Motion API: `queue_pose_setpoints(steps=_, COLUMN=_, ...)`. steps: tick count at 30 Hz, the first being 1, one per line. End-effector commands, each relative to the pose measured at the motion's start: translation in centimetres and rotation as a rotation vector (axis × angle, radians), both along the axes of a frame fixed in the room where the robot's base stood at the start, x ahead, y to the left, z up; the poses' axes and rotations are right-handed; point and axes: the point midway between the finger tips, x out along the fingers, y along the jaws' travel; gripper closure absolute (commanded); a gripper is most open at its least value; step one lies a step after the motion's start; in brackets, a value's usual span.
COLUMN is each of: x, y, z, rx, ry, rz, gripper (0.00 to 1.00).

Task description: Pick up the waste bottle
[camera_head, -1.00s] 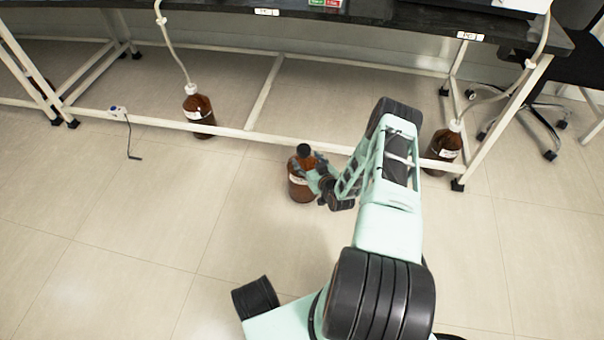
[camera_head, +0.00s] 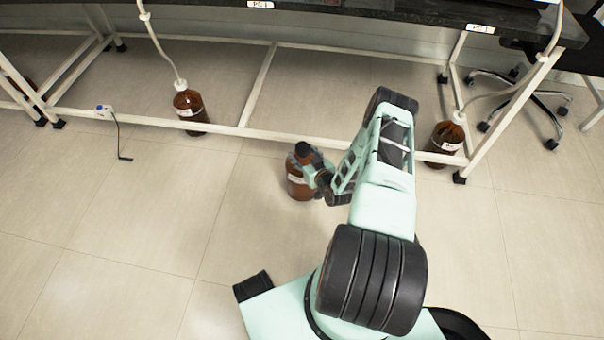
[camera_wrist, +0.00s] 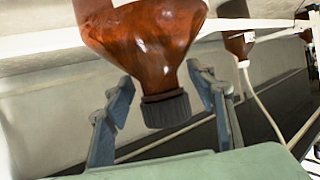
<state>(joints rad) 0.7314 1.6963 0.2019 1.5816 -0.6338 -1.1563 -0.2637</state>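The waste bottle (camera_head: 297,184) is brown glass with a dark cap and a white label. It stands on the floor in front of the bench, upright as far as I can see. My gripper (camera_head: 318,175) is at its right side in the head view and covers part of it. In the wrist view, the bottle (camera_wrist: 150,35) appears cap-down, its neck and black cap between the two fingers of my gripper (camera_wrist: 163,80). The fingers are spread, with narrow gaps beside the neck and cap. Contact at the fingertips is hard to judge.
Two similar brown bottles with tubes stand under the bench, one at left (camera_head: 190,106) and one at right (camera_head: 444,143). A white bench rail (camera_head: 215,130) runs close behind the waste bottle. A chair (camera_head: 545,110) is at the right.

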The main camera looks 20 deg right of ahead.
Motion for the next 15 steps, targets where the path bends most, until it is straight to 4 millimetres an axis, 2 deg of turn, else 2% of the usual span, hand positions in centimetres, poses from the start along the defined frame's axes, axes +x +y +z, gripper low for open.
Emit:
queue_pose_setpoints(steps=2, x=0.03, y=0.0, z=0.02, rx=0.0, ry=0.0, rz=0.0, gripper=0.6)
queue_pose_setpoints(steps=12, x=-0.05, y=0.0, z=-0.1, rx=0.0, ry=0.003, rz=0.0, gripper=0.97)
queue_pose_setpoints(steps=15, x=-0.1, y=0.0, z=-0.15, rx=0.001, ry=0.004, rz=0.0, gripper=1.0)
